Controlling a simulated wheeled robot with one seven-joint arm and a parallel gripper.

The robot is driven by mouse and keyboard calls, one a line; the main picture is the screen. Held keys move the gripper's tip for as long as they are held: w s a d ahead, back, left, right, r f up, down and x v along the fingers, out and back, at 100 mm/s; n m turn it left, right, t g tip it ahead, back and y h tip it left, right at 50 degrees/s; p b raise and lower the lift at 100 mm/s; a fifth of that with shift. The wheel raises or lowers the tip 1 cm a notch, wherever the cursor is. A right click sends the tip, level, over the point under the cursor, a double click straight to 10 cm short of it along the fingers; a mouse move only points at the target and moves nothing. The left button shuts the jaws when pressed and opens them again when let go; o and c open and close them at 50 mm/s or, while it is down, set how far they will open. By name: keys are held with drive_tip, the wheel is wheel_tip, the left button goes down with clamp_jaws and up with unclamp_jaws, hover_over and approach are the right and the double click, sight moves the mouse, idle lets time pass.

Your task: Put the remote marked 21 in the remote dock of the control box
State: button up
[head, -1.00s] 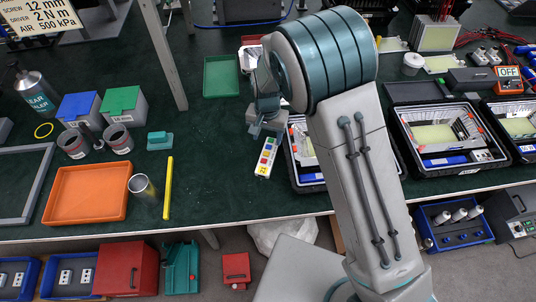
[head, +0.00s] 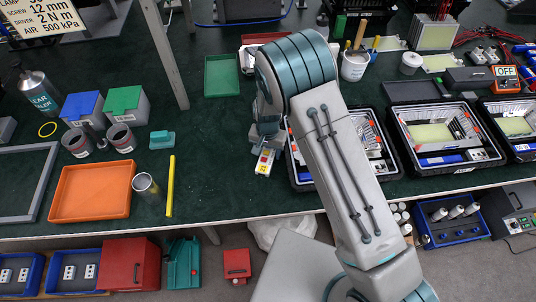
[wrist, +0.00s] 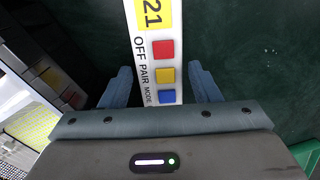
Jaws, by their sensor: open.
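The remote marked 21 (head: 264,162) is white with a yellow label and lies on the dark green bench, left of a black case. The wrist view shows the remote (wrist: 152,45) close up, with its 21 label and red, yellow and blue buttons. My gripper (wrist: 161,88) is open, with one finger on each side of the remote's near end and gaps on both sides. In the head view my gripper (head: 266,136) is over the remote's far part and hides it. I cannot make out the remote dock or tell which box is the control box.
A black case (head: 303,182) stands just right of the remote, partly behind my arm. A green tray (head: 222,76) lies beyond it. An orange tray (head: 92,218), a yellow bar (head: 171,186) and a teal block (head: 162,140) lie left. The bench between is clear.

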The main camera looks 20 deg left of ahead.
drive_tip(key=c, duration=0.9)
drive_tip(key=shift+a, duration=0.1)
